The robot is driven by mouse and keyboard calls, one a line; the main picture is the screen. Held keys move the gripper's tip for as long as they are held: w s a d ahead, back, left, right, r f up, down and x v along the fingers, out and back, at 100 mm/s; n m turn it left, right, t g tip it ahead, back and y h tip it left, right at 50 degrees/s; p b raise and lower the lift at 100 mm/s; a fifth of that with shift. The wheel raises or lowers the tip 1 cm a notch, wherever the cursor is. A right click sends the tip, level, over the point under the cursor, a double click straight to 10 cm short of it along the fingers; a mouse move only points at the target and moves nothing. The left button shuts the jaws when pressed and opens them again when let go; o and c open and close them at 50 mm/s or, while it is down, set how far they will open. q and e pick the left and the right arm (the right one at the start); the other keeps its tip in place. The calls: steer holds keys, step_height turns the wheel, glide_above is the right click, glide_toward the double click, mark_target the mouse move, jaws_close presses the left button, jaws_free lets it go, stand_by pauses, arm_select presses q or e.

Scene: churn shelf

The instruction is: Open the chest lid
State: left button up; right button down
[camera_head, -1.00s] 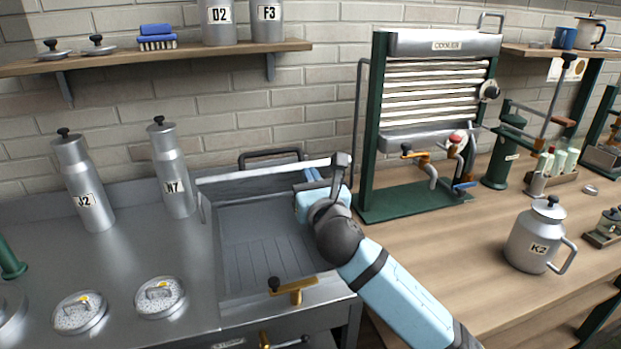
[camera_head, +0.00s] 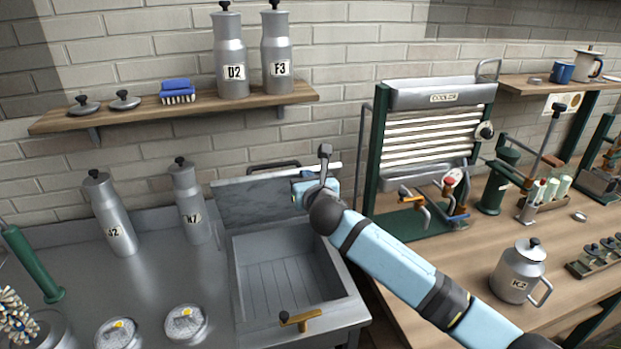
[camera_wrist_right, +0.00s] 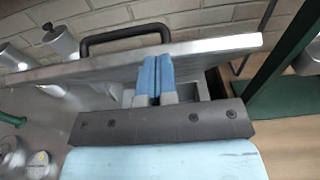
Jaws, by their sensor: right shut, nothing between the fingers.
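The chest is a grey metal basin (camera_head: 343,306) set at the right end of the metal counter, with its inside in plain view. Its lid (camera_head: 262,200) stands raised at the back edge, tilted up near the wall. A dark handle (camera_head: 273,167) shows behind the lid's top edge. A brass latch (camera_head: 300,319) is on the chest's front rim. My right gripper (camera_head: 309,184) is at the lid's right end. In the right wrist view the blue fingertips (camera_wrist_right: 155,78) are together, empty, against or very near the lid's inner face (camera_wrist_right: 105,70). My left gripper is not in view.
Metal bottles J2 (camera_head: 112,220) and N7 (camera_head: 190,207) stand left of the chest. Two round lids (camera_head: 186,323) lie on the counter. The cooler (camera_head: 438,130) stands right of my arm. A can K2 (camera_head: 519,272) is on the wooden table.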

steer(key=w+r, duration=0.1)
steer(key=w+a+r+p, duration=0.1)
steer(key=w, duration=0.1)
steer(key=w+r+p, duration=0.1)
steer(key=w, duration=0.1)
steer(key=shift+w+a+r, duration=0.25)
steer(key=shift+a+r, duration=0.1)
steer(key=shift+a, duration=0.05)
steer(key=shift+w+a+r, duration=0.15)
steer(key=shift+w+a, duration=0.05)
steer(key=shift+w, duration=0.25)
